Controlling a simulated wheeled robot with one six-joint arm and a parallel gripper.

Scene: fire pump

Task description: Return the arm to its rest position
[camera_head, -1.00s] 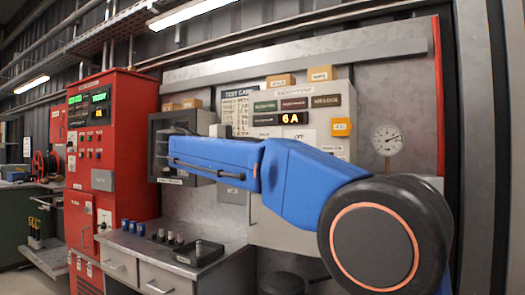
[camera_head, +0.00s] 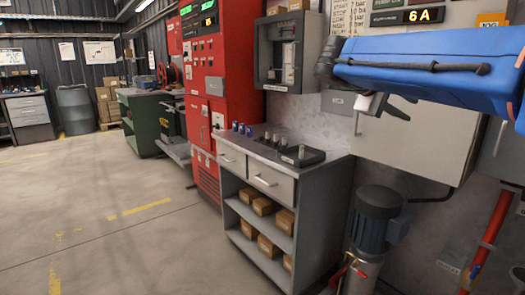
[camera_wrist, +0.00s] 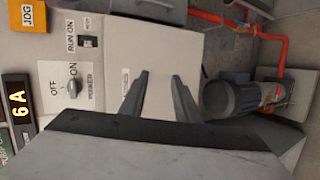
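My blue arm reaches in from the upper right of the head view, in front of the grey control cabinet (camera_head: 425,150). My gripper (camera_head: 397,109) shows small at the arm's left end, in front of the cabinet and above the pump motor. In the wrist view my gripper (camera_wrist: 160,75) has its two dark fingers apart, with nothing between them. The cabinet's light door (camera_wrist: 158,60) shows behind the fingers. A pale slanted surface fills the bottom of the wrist view.
A grey workbench (camera_head: 268,180) with drawers and boxes stands left of the pump motor (camera_head: 375,215). A red panel (camera_head: 220,75) rises behind it. Red pipe (camera_head: 492,235) runs at lower right. Open floor (camera_head: 90,215) lies to the left.

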